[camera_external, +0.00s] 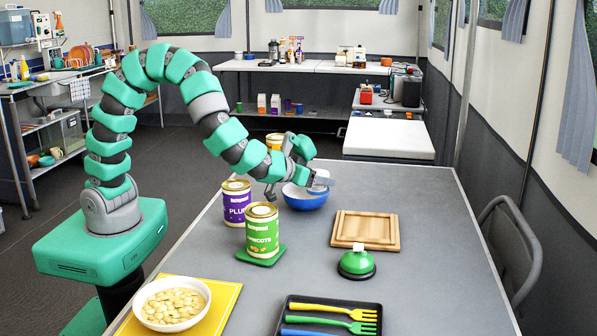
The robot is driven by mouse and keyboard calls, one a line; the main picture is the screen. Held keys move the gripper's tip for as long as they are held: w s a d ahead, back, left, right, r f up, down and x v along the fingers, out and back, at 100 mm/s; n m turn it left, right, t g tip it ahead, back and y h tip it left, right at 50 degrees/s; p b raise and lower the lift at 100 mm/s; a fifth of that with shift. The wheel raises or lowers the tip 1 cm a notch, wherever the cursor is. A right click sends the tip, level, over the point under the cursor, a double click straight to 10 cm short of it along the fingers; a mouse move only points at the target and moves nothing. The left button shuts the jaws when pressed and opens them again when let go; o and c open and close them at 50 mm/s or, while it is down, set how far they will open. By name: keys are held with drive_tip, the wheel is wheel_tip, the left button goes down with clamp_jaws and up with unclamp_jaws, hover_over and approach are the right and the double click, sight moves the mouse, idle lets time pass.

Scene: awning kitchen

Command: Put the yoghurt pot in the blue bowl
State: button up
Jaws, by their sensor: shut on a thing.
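The blue bowl (306,202) stands on the grey table, toward its far side. My gripper (310,182) is over the bowl, shut on the yoghurt pot (320,175). Only a small white part of the pot shows, at or just above the bowl's rim; my gripper hides the rest. I cannot tell whether the pot touches the inside of the bowl.
A purple plum tin (237,206) and a green apricot tin (262,231) stand left of the bowl. Another tin (274,141) is behind my gripper. A wooden tray (365,244), a green bell (357,265), a cutlery tray (289,330) and a white bowl (146,292) are nearer.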

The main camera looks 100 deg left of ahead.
drive_tip(key=shift+f, duration=0.35)
drive_tip(key=o, duration=1.1)
drive_tip(key=shift+c, duration=0.2)
drive_tip(key=shift+r, duration=0.4)
drive_tip(key=v, duration=0.1)
drive_tip(key=p+v, duration=0.1)
drive_tip(key=v, duration=0.1)
drive_tip(key=shift+w+r, duration=0.1)
drive_tip(key=shift+r, duration=0.2)
wheel_tip(320, 180, up, 5)
drive_tip(key=p, duration=0.3)
drive_tip(key=shift+r, duration=0.8)
